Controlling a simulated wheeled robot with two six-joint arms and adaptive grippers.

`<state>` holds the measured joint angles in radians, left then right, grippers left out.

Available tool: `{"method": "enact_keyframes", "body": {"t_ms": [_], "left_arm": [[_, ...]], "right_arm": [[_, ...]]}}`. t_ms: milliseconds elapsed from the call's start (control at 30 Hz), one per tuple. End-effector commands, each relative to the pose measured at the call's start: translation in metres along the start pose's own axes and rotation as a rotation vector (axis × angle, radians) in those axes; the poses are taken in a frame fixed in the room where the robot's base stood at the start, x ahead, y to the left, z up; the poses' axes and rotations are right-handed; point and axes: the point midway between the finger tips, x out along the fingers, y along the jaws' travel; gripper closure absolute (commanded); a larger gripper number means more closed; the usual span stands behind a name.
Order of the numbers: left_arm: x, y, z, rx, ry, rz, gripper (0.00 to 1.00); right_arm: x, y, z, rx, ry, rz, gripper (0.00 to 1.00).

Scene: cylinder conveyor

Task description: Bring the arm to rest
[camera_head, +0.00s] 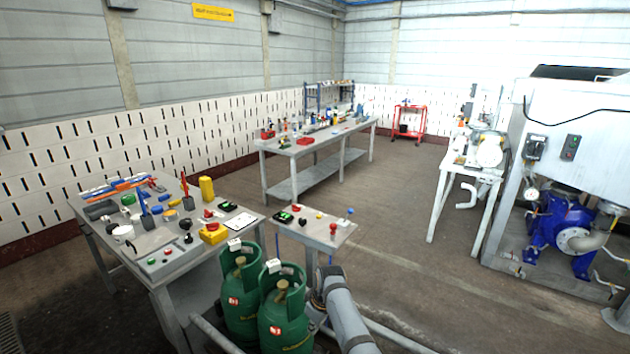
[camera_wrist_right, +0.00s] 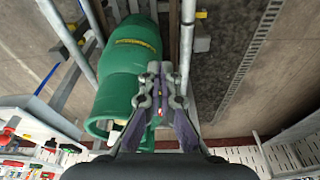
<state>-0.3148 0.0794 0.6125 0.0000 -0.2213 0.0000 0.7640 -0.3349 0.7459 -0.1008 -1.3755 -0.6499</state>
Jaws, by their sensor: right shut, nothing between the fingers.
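My right gripper (camera_wrist_right: 160,72) is shut and empty in the right wrist view, with its fingertips together. A green gas cylinder (camera_wrist_right: 120,85) lies behind and to the left of the fingers in that view; I cannot tell the exact gap between them. In the head view my right arm shows at the bottom centre, just right of two green cylinders, the left one (camera_head: 240,305) and the right one (camera_head: 284,322), which stand upright side by side with white tags on top. My left gripper is out of view.
A cluttered grey workbench (camera_head: 150,240) stands left of the cylinders. A small table (camera_head: 318,232) with buttons stands just behind them. A long bench (camera_head: 310,148) is farther back. A machine with a blue pump (camera_head: 562,235) stands at right. The floor (camera_head: 415,265) between is clear.

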Motion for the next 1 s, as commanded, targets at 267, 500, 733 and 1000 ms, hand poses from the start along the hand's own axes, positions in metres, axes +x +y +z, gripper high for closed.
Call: {"method": "enact_keyframes", "body": {"t_ms": [267, 500, 733, 1000], "left_arm": [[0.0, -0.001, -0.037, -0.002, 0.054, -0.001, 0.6], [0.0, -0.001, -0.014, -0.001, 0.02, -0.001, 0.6], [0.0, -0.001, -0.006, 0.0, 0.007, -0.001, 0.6], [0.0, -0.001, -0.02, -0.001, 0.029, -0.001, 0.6]], "right_arm": [[0.019, 0.018, 0.067, 0.2, 0.012, 0.03, 1.0], [0.023, 0.022, 0.172, 0.435, 0.009, 0.104, 1.0], [-0.017, -0.007, 0.286, 0.64, 0.014, 0.218, 1.0], [-0.069, -0.045, 0.34, 0.72, 0.033, 0.283, 1.0]]}}
